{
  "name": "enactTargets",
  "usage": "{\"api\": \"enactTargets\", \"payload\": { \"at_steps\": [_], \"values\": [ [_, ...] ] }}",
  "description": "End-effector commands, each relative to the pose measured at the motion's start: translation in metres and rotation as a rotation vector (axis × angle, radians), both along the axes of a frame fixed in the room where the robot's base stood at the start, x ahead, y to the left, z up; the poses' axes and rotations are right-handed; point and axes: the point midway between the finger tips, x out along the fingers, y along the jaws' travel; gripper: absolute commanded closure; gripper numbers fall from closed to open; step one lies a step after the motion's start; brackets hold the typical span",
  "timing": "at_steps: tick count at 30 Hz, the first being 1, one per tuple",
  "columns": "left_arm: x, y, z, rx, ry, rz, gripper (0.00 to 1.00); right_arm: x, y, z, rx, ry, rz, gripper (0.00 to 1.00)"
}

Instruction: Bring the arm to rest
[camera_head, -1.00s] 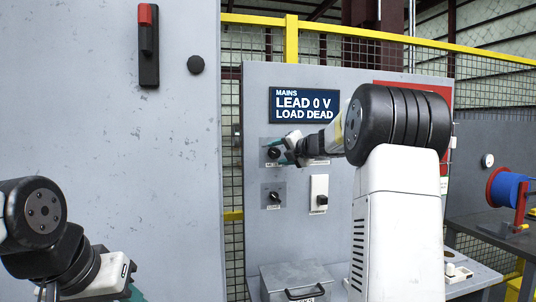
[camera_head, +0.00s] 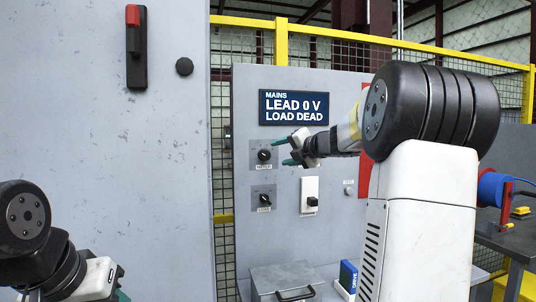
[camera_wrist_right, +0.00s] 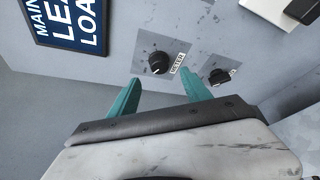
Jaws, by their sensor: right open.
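My right gripper (camera_head: 283,152) is in front of the grey panel, just right of the upper black knob labelled METER (camera_head: 264,155). Its two teal fingers are apart with nothing between them. In the right wrist view the open fingers (camera_wrist_right: 160,98) point toward the panel, and the METER knob (camera_wrist_right: 160,62) stands clear beyond them. My left gripper (camera_head: 120,296) shows only as a bit of teal at the bottom edge; its fingertips are out of view.
The display (camera_head: 294,107) reads "MAINS LEAD 0 V LOAD DEAD". Below are the LOAD knob (camera_head: 265,199) and a white switch plate (camera_head: 309,187). A grey lidded box (camera_head: 280,277) and a blue DRIVE item (camera_head: 348,276) stand beneath. A large cabinet (camera_head: 100,170) stands left.

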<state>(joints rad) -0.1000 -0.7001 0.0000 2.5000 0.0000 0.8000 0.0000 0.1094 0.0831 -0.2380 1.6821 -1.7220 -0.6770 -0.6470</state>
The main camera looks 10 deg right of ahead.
Motion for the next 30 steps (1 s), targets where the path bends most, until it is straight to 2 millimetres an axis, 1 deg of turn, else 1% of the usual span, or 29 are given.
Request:
{"api": "enactTargets", "payload": {
  "at_steps": [2,4,7,8,9,10,11,12,14,15,16,17,18,20,21,23,24,25,27,30],
  "values": [
    [0.000,0.000,0.000,0.000,0.000,0.000,0.64,-0.001,0.000,0.002,0.009,-0.002,-0.007,0.44],
    [0.000,0.000,0.000,0.000,0.000,0.000,0.64,-0.004,-0.001,0.009,0.052,-0.009,-0.038,0.44],
    [0.000,0.000,0.000,0.000,0.000,0.000,0.64,-0.016,-0.005,0.027,0.211,-0.018,-0.150,0.44],
    [0.000,0.000,0.000,0.000,0.000,0.000,0.64,-0.022,-0.007,0.033,0.281,-0.017,-0.196,0.44],
    [0.000,0.000,0.000,0.000,0.000,0.000,0.64,-0.033,-0.011,0.037,0.388,-0.008,-0.266,0.44],
    [0.000,0.000,0.000,0.000,0.000,0.000,0.64,-0.043,-0.015,0.039,0.478,0.004,-0.324,0.44],
    [0.000,0.000,0.000,0.000,0.000,0.000,0.64,-0.054,-0.018,0.037,0.571,0.021,-0.382,0.44],
    [0.000,0.000,0.000,0.000,0.000,0.000,0.64,-0.070,-0.021,0.031,0.696,0.055,-0.462,0.44],
    [0.000,0.000,0.000,0.000,0.000,0.000,0.64,-0.097,-0.022,0.013,0.880,0.123,-0.577,0.44],
    [0.000,0.000,0.000,0.000,0.000,0.000,0.64,-0.117,-0.020,-0.002,0.997,0.177,-0.652,0.44],
    [0.000,0.000,0.000,0.000,0.000,0.000,0.64,-0.133,-0.017,-0.016,1.082,0.225,-0.709,0.44],
    [0.000,0.000,0.000,0.000,0.000,0.000,0.64,-0.150,-0.012,-0.032,1.165,0.278,-0.765,0.44],
    [0.000,0.000,0.000,0.000,0.000,0.000,0.64,-0.171,-0.004,-0.053,1.261,0.350,-0.835,0.44],
    [0.000,0.000,0.000,0.000,0.000,0.000,0.64,-0.203,0.011,-0.083,1.383,0.459,-0.932,0.44],
    [0.000,0.000,0.000,0.000,0.000,0.000,0.64,-0.224,0.023,-0.102,1.450,0.532,-0.990,0.44],
    [0.000,0.000,0.000,0.000,0.000,0.000,0.64,-0.255,0.040,-0.129,1.536,0.640,-1.074,0.44],
    [0.000,0.000,0.000,0.000,0.000,0.000,0.64,-0.274,0.053,-0.144,1.582,0.709,-1.125,0.44],
    [0.000,0.000,0.000,0.000,0.000,0.000,0.64,-0.288,0.062,-0.154,1.609,0.758,-1.159,0.44],
    [0.000,0.000,0.000,0.000,0.000,0.000,0.64,-0.317,0.080,-0.175,1.661,0.863,-1.233,0.44],
    [0.000,0.000,0.000,0.000,0.000,0.000,0.64,-0.347,0.101,-0.194,1.704,0.976,-1.309,0.44]
  ]
}}
